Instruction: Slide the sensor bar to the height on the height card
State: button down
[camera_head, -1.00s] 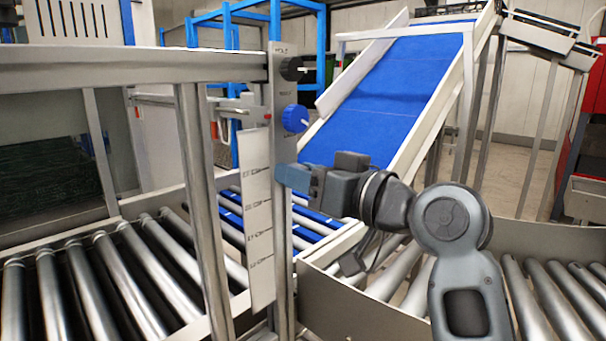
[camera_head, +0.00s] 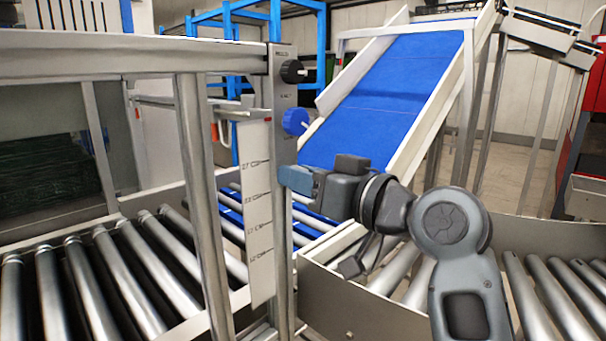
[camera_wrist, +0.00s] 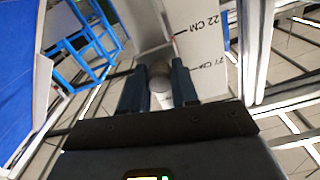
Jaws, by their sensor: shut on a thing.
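An upright metal post (camera_head: 284,235) stands by the roller conveyor, with a white scale plate (camera_head: 257,215) on its left. The wrist view shows this scale (camera_wrist: 200,48) with 22 CM and 27 CM marks. My gripper (camera_head: 288,178) is beside the post, about level with the upper scale marks. In the wrist view my gripper (camera_wrist: 158,90) is shut on a round grey knob (camera_wrist: 160,92) between its blue fingers. I cannot tell how the knob joins the sensor bar, which I cannot make out clearly. No height card is readable.
A blue knob (camera_head: 295,121) and a black knob (camera_head: 292,71) sit on the post above my gripper. A metal frame upright (camera_head: 200,180) stands to the left. A blue sloping belt (camera_head: 385,95) is behind, and a low metal side wall (camera_head: 330,305) is below my arm.

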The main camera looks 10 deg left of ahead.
notch_tip(320, 180, down, 21)
jog(key=b, duration=1.4)
jog(key=shift+f, duration=0.1)
jog(key=c, duration=0.8)
grip_release()
jog(key=shift+c, duration=0.2)
jog(key=shift+d, duration=0.1)
jog(key=v, duration=0.7)
jog(key=shift+s+d, duration=0.25)
